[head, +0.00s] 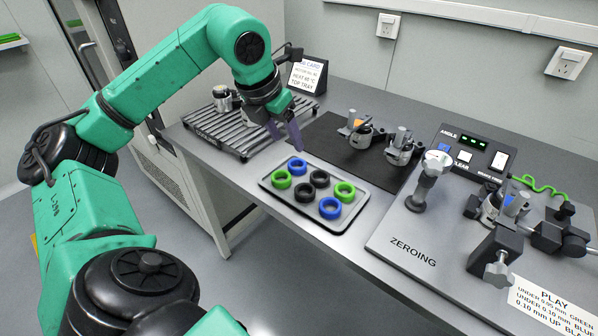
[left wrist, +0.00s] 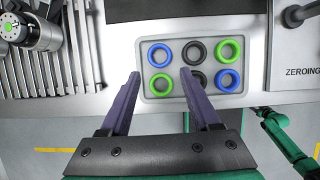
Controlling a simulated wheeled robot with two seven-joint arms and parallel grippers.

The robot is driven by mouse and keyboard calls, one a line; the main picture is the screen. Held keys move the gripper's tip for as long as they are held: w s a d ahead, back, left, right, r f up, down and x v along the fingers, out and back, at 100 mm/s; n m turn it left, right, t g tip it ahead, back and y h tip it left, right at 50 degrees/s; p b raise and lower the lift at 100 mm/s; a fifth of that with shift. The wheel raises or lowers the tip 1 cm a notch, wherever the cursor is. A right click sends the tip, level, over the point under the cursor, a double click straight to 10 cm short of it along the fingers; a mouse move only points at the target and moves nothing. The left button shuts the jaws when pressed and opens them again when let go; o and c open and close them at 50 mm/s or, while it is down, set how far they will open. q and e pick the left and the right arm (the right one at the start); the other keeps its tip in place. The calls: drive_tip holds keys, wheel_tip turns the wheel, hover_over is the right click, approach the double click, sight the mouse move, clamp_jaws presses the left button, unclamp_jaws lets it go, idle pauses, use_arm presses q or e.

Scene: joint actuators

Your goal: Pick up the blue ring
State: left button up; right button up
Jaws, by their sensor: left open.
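Two blue rings lie in a grey tray (head: 300,209) with two green and two black rings. One blue ring (head: 297,166) is at the tray's far left corner, and the other blue ring (head: 330,208) is at the near right. In the left wrist view, these are the upper left blue ring (left wrist: 159,54) and lower right blue ring (left wrist: 228,80). My left gripper (head: 285,139) is open and empty, with purple fingers pointing down above the tray's far left end. In the wrist view its fingertips (left wrist: 160,74) flank the left column of rings. My right gripper is not visible.
A green ring (head: 281,179) sits close beside the far left blue ring. A ribbed rack (head: 228,130) stands left of the tray, and a dark mat (head: 340,155) with metal actuators lies behind it. The zeroing plate (head: 400,235) with fixtures is at right.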

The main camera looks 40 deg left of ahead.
sight(295, 160)
use_arm(q)
drive_tip(key=b+x, duration=0.1)
drive_tip(key=x, duration=0.8)
drive_tip(key=shift+f, duration=0.3)
drive_tip(key=c, duration=1)
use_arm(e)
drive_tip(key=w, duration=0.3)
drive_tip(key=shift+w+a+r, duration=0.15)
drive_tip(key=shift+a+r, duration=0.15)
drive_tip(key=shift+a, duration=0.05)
